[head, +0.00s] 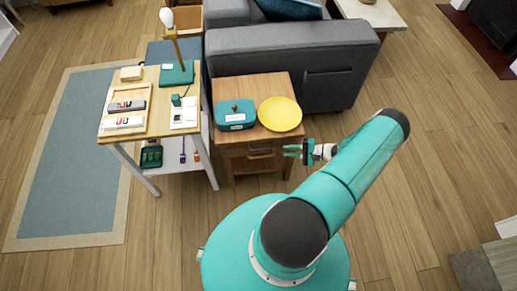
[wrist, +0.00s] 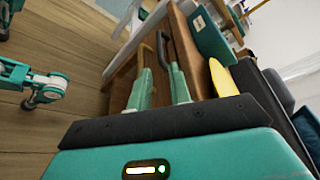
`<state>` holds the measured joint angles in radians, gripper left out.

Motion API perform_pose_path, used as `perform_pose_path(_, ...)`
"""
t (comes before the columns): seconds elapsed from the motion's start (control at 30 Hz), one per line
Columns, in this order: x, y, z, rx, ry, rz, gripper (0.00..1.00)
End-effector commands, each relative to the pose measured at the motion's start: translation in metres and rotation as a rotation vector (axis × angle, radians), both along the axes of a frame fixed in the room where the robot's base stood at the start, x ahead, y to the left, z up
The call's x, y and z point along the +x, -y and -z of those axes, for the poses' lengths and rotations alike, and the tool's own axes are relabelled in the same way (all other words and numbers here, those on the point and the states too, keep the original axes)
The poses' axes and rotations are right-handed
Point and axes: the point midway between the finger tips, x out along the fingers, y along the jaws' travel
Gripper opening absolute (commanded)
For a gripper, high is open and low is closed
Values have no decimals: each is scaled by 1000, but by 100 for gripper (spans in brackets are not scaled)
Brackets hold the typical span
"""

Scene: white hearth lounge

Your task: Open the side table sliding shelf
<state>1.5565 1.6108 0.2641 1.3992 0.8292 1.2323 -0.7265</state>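The wooden side table (head: 232,88) stands in front of the grey sofa in the head view. A bar handle (head: 261,151) is on its front, just below the top. My gripper (head: 287,151) is just right of the handle, with its fingers pointing left toward it. In the wrist view, my gripper (wrist: 162,74) has its two teal fingers apart, and the wooden table front (wrist: 122,85) lies beyond them. The handle (wrist: 163,48) shows close ahead of the fingertips. I cannot tell if they touch it. No gap shows at the shelf front.
A teal box (head: 235,115) and a yellow plate (head: 280,113) stand on the side table. A taller desk (head: 155,101) with a lamp and small items adjoins it on the left. The grey sofa (head: 290,65) is behind. The wood floor (head: 420,190) to the right is clear.

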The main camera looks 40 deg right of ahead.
Motion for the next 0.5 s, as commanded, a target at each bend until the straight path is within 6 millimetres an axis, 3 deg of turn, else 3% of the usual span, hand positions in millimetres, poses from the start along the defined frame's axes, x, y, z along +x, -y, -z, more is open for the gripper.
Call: perform_pose_path(0.5, 78, -60, 21, 1, 0, -4, 20)
